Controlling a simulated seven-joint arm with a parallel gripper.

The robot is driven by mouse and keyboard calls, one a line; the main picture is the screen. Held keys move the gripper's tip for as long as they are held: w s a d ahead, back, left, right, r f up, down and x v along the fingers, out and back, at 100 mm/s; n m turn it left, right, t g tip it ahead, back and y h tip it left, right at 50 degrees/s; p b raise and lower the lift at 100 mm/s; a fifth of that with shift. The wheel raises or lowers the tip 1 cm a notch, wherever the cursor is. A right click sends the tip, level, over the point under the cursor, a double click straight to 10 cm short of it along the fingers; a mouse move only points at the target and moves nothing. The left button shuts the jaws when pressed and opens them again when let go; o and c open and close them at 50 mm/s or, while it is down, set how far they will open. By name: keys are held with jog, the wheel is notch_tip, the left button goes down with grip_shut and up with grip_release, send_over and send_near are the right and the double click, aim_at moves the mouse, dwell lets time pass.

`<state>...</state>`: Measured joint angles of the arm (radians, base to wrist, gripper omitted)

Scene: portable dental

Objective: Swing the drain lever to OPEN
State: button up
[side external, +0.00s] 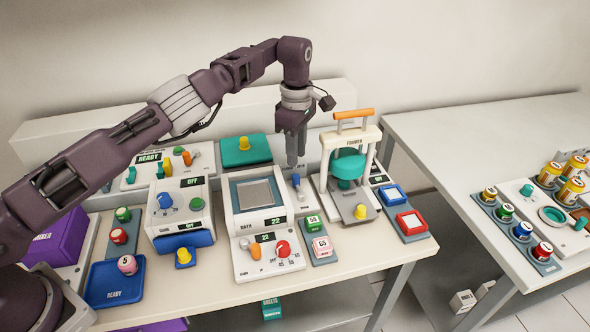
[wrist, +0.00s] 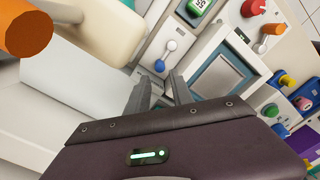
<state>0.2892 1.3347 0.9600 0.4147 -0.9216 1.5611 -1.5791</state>
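A small white panel (side external: 304,203) beside the bath unit carries a lever with a blue knob (side external: 296,180). In the wrist view this lever (wrist: 166,55) shows a blue knob and a white round pivot. I take it for the drain lever, but its label is not readable. My gripper (side external: 292,163) points down above the panel, apart from the lever. In the wrist view my gripper's fingers (wrist: 159,82) are apart with nothing between them, and the blue knob lies just beyond them.
The bath unit (side external: 233,220), with an orange lever and red dial, stands left of the panel. The former press (side external: 330,170) with its orange handle (side external: 353,114) stands close on the right. A green-and-pink block holder (side external: 325,258) sits in front.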

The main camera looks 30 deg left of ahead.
aim_at(296, 175)
notch_tip(296, 175, down, 7)
jog(key=shift+r, duration=0.2)
grip_shut()
